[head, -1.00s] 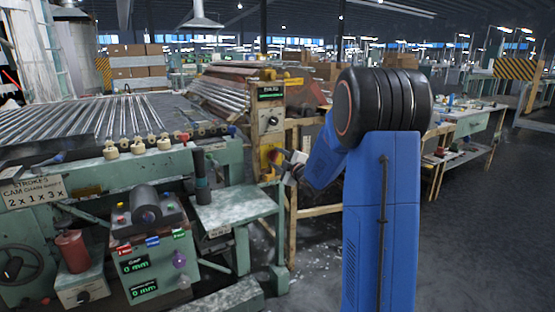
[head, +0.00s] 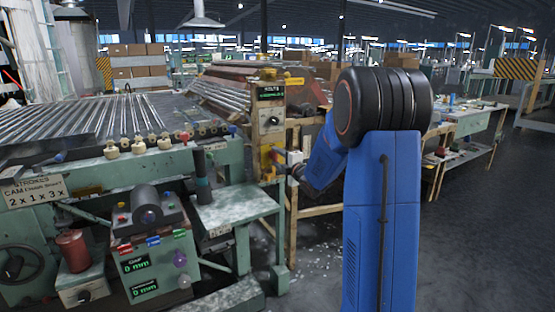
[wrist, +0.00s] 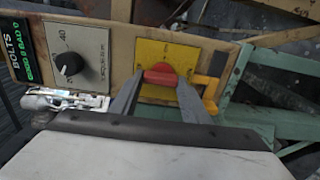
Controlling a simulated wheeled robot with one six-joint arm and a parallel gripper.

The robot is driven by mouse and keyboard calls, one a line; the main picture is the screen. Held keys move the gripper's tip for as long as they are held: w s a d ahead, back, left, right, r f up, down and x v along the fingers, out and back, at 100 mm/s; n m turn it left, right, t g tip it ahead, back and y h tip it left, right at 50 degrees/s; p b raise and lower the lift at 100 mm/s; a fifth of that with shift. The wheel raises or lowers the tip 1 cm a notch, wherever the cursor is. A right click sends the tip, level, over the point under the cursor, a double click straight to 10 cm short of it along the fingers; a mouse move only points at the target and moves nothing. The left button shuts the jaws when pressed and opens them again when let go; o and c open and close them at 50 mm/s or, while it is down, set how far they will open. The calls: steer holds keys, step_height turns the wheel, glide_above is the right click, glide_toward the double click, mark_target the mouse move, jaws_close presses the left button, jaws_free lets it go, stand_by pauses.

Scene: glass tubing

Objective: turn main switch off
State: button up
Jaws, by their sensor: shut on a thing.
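The main switch is a red rotary handle (wrist: 160,76) on a yellow plate (wrist: 185,54). In the wrist view the handle lies roughly level across the picture, and its centre is covered by no finger. My gripper (wrist: 159,85) has one grey finger on each side of the handle and is shut on it. In the head view my gripper (head: 282,161) is at the yellow plate (head: 267,158) on the upright panel (head: 268,105), and it hides the handle there.
A black dial (wrist: 69,64) on a grey plate and a green-lit display sit left of the switch. A green side table (head: 235,207) stands below and left of the panel. A wooden frame stands to the right. The grey floor at right is open.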

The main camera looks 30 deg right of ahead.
steer(key=shift+f, duration=0.15)
steer(key=o, duration=1)
steer(key=shift+o, duration=0.2)
steer(key=s, duration=1.7)
steer(key=shift+s+d, duration=0.25)
